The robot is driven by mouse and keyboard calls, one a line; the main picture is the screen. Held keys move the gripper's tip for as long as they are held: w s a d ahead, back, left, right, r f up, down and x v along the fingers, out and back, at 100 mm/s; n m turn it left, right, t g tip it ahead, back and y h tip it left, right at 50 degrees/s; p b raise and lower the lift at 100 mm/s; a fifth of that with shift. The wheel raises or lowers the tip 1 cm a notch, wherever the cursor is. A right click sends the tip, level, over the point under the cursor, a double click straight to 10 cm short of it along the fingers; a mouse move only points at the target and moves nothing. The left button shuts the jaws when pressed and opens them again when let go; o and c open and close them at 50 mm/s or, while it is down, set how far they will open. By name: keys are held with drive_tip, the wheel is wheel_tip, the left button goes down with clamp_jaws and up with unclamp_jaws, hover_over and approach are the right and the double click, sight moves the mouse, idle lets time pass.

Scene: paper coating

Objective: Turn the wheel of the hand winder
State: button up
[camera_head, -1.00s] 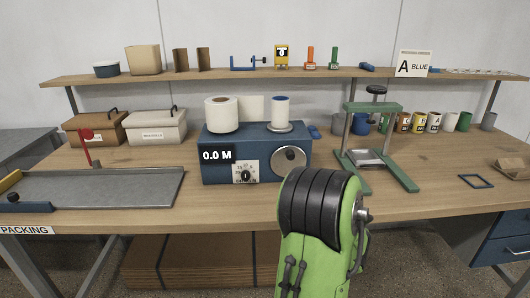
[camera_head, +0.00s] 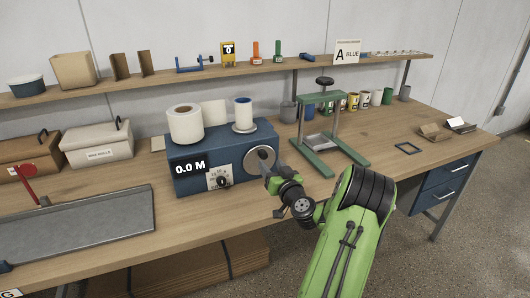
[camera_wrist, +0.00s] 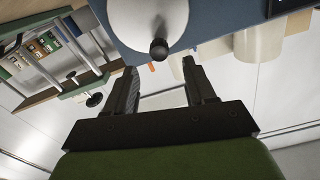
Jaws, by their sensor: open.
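The hand winder (camera_head: 205,182) is a blue box on the bench.
A white roll (camera_head: 185,125) and a smaller roll with blue ends (camera_head: 243,114) stand on the winder. A green press frame (camera_head: 320,130) stands close on the right. A grey tray (camera_head: 80,222) lies at the left.

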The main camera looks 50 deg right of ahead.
sight(265, 157)
drive_tip(key=p+x, duration=0.1)
drive_tip(key=x, duration=0.5)
drive_tip(key=shift+w+d, duration=0.15)
clamp_jaws()
